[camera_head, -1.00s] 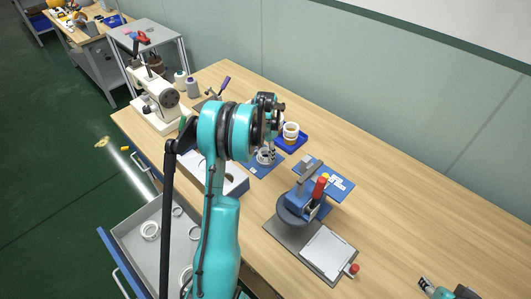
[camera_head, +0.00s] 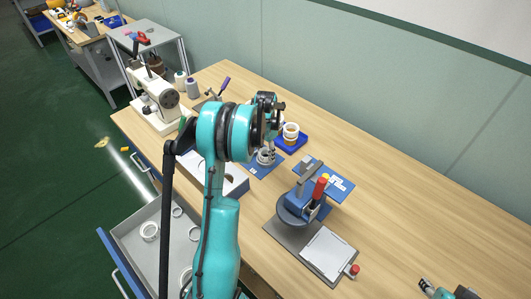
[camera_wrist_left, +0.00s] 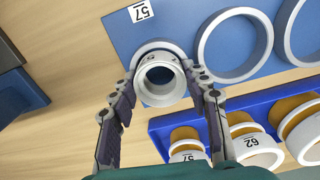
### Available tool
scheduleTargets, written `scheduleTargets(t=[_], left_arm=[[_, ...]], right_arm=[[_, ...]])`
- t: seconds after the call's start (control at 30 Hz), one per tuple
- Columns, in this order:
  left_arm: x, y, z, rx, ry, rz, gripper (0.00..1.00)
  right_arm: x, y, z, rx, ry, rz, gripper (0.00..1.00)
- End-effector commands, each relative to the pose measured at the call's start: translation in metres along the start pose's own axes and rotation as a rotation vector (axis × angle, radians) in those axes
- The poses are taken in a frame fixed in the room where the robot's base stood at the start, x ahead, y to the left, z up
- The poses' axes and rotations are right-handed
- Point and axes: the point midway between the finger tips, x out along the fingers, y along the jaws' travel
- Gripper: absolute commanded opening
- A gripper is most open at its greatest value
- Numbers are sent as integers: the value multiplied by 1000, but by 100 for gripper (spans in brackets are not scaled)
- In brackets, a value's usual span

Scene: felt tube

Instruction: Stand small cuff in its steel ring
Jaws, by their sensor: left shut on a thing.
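The small white cuff (camera_wrist_left: 166,98) is between the fingers of my left gripper (camera_wrist_left: 159,76) in the left wrist view, and the gripper is shut on it. A grey-white ring (camera_wrist_left: 150,46) shows just behind the cuff on the blue mat (camera_wrist_left: 122,38), near a label reading 57. The cuff overlaps this ring in the picture; I cannot tell whether it is inside it or above it. In the head view my left gripper (camera_head: 268,148) is over the mat, partly hidden by its own wrist. My right gripper (camera_head: 430,287) shows only at the bottom right corner.
Larger rings (camera_wrist_left: 203,50) lie beside the small one. A blue tray (camera_head: 302,139) of cuffs on tan cores stands close by. A press-like device (camera_head: 296,205), a sewing machine (camera_head: 155,98) and an open drawer (camera_head: 128,213) surround the area. The table's right side is clear.

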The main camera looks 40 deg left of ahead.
Motion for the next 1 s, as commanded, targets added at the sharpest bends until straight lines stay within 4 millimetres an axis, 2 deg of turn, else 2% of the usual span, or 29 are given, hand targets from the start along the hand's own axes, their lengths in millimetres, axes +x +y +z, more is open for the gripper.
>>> scheduleTargets(t=[0.33, 0.37, 0.43, 0.67, 0.7, 0.73, 1.0], left_arm=[[0, 0, 0, 0, 0, 0, 25], [0, 0, 0, 0, 0, 0, 52], [0, 0, 0, 0, 0, 0, 70], [0, 0, 0, 0, 0, 0, 71], [0, 0, 0, 0, 0, 0, 79], [0, 0, 0, 0, 0, 0, 81], [0, 0, 0, 0, 0, 0, 81]], right_arm=[[1, 0, 1, 0, 0, 0, 40], [1, 0, 1, 0, 0, 0, 40], [1, 0, 1, 0, 0, 0, 40], [1, 0, 1, 0, 0, 0, 40], [1, 0, 1, 0, 0, 0, 40], [1, 0, 1, 0, 0, 0, 40], [1, 0, 1, 0, 0, 0, 40]])
